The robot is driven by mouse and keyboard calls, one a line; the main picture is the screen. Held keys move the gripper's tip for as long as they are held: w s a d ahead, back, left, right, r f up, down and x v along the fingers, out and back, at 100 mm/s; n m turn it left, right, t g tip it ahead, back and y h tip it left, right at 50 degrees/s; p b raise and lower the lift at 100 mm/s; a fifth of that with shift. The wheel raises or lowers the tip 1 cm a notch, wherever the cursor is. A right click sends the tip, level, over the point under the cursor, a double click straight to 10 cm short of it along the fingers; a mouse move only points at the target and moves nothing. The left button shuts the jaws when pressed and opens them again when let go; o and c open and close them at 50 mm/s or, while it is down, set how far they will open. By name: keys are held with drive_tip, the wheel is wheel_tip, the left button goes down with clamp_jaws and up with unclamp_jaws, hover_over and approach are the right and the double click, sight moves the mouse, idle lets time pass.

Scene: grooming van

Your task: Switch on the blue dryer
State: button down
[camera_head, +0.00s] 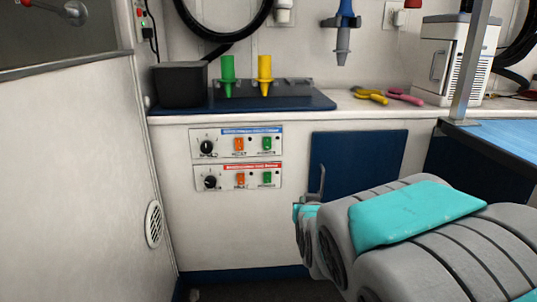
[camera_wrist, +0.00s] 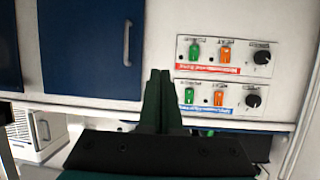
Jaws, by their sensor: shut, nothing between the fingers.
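The blue-labelled control panel (camera_head: 222,146) is on the white cabinet front, above a red-labelled panel (camera_head: 222,185). It has a black knob (camera_head: 207,147), an orange switch (camera_head: 239,144) and a green switch (camera_head: 267,143). The wrist view is upside down, so the blue-labelled panel (camera_wrist: 228,107) shows below the red-labelled panel (camera_wrist: 212,71) there. A blue-topped nozzle (camera_head: 343,35) hangs on the wall. My gripper (camera_wrist: 160,75) is shut and empty, in front of the cabinet beside the panels, apart from the switches. My arm hides it in the head view.
A dark blue door (camera_head: 365,150) with a handle is right of the panels. The counter (camera_head: 300,108) holds a black bin (camera_head: 181,84), green (camera_head: 228,75) and yellow (camera_head: 265,75) nozzles, and a white appliance (camera_head: 450,60). A white wall (camera_head: 80,180) with a vent closes the left side.

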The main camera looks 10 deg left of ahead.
sight(267, 141)
drive_tip(key=w+a+r+n+t+y+b, duration=0.1)
drive_tip(key=w+a+r+t, duration=0.3)
drive_tip(key=a, duration=0.5)
drive_tip(key=shift+r+t+y+b, duration=0.65)
drive_tip(key=shift+t+y+b, duration=0.15)
drive_tip(key=shift+y+b, duration=0.1)
drive_tip(key=b+x, duration=0.1)
drive_tip(key=x, duration=1.2)
drive_tip(key=shift+w, duration=0.4)
drive_tip(key=shift+r, duration=0.15)
